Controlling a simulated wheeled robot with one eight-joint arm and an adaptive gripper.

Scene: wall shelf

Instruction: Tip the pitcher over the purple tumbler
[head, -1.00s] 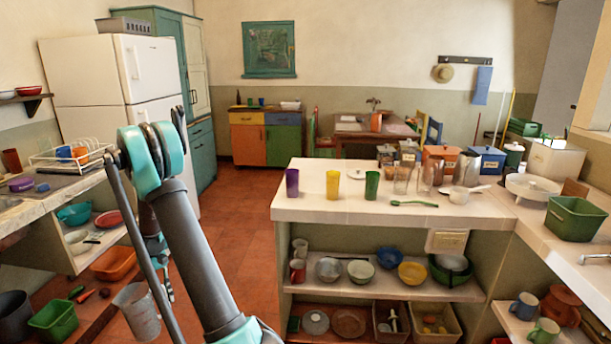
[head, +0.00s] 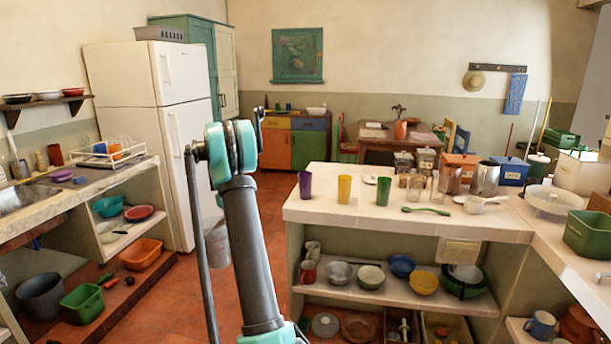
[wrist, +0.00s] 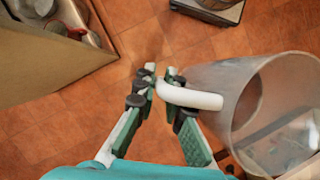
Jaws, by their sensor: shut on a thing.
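The purple tumbler (head: 305,185) stands upright at the left end of the pale counter, first in a row with a yellow tumbler (head: 344,189) and a green tumbler (head: 382,191). In the wrist view my gripper (wrist: 160,78) is shut on the white handle of a large grey pitcher (wrist: 218,85). The pitcher hangs over the red tiled floor with its wide mouth toward the wrist camera. In the head view the pitcher (head: 216,244) is partly hidden behind my arm, left of the counter and lower than its top. My gripper is mostly hidden there.
The counter (head: 330,212) also holds a green spoon (head: 425,210), glasses, metal jugs and canisters to the right of the tumblers. Its open shelf below holds bowls and mugs. A white fridge (head: 140,150) and a sink counter stand left. Tiled floor lies clear between.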

